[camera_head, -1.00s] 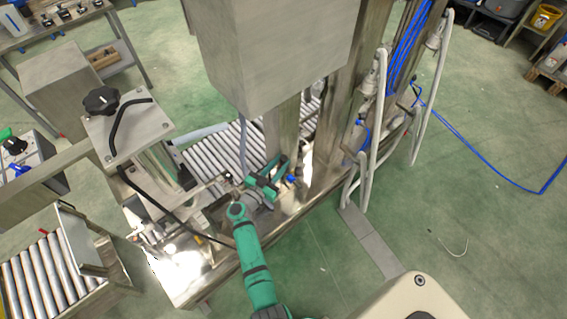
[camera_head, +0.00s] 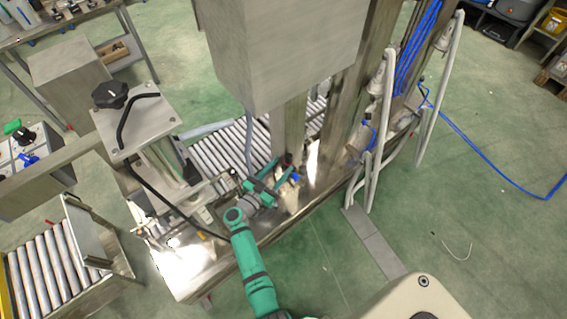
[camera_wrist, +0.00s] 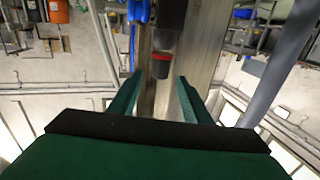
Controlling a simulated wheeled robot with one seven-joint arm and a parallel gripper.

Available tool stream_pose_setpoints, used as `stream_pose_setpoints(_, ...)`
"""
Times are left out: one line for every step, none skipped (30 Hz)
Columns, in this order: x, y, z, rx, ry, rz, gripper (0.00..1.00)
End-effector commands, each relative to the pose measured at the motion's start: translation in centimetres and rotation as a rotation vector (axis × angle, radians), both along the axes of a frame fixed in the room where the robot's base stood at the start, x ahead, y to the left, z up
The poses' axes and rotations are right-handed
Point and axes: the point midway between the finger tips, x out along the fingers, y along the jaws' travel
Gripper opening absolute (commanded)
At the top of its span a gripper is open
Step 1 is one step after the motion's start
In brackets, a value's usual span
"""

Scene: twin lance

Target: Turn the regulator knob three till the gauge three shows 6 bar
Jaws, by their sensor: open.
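My gripper (camera_head: 272,181) is open over the machine's steel base, close to the column. In the wrist view, my gripper (camera_wrist: 155,84) has its two green fingers apart with nothing between them. A dark knob-like part with a red end (camera_wrist: 161,66) shows just beyond the fingertips. A blue part (camera_wrist: 139,12) is up and left of it. In the head view a small blue part (camera_head: 295,177) and a small red part (camera_head: 287,160) sit by the gripper. I cannot tell which is regulator knob three. No gauge face or reading is visible.
The steel column (camera_head: 291,125) and large grey box (camera_head: 282,55) stand close behind the gripper. A roller conveyor (camera_head: 222,150) lies behind to the left. A plate with a black knob (camera_head: 110,95) is farther left.

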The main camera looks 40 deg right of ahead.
Motion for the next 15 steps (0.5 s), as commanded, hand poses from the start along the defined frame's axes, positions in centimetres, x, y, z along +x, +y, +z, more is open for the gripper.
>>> stream_pose_setpoints(-0.3, 1.1, 0.0, 0.000, -0.001, 0.005, 0.44)
stream_pose_setpoints(-0.5, 1.7, 0.0, 0.000, 0.000, 0.005, 0.44)
stream_pose_setpoints(-0.8, 2.5, 0.0, 0.000, 0.000, 0.007, 0.44)
stream_pose_setpoints(-0.9, 3.0, 0.0, 0.000, 0.000, 0.006, 0.44)
stream_pose_setpoints(-1.1, 3.5, 0.0, 0.000, 0.000, 0.007, 0.44)
stream_pose_setpoints(-1.3, 4.1, 0.0, 0.001, 0.000, 0.006, 0.44)
stream_pose_setpoints(-1.5, 4.6, 0.0, 0.001, 0.000, 0.007, 0.44)
stream_pose_setpoints(-1.6, 5.0, 0.0, 0.000, 0.000, 0.007, 0.44)
stream_pose_setpoints(-1.8, 5.5, 0.0, 0.000, 0.000, 0.006, 0.44)
stream_pose_setpoints(-1.9, 5.9, 0.0, 0.000, 0.000, 0.008, 0.44)
stream_pose_setpoints(-2.0, 6.2, 0.0, 0.000, -0.001, 0.008, 0.44)
stream_pose_setpoints(-2.1, 6.5, 0.0, 0.000, -0.001, 0.007, 0.44)
stream_pose_setpoints(-2.2, 6.7, 0.0, 0.000, -0.001, 0.007, 0.44)
stream_pose_setpoints(-2.2, 6.8, 0.0, 0.001, -0.001, 0.007, 0.44)
stream_pose_setpoints(-2.3, 7.0, 0.0, 0.001, -0.002, 0.007, 0.44)
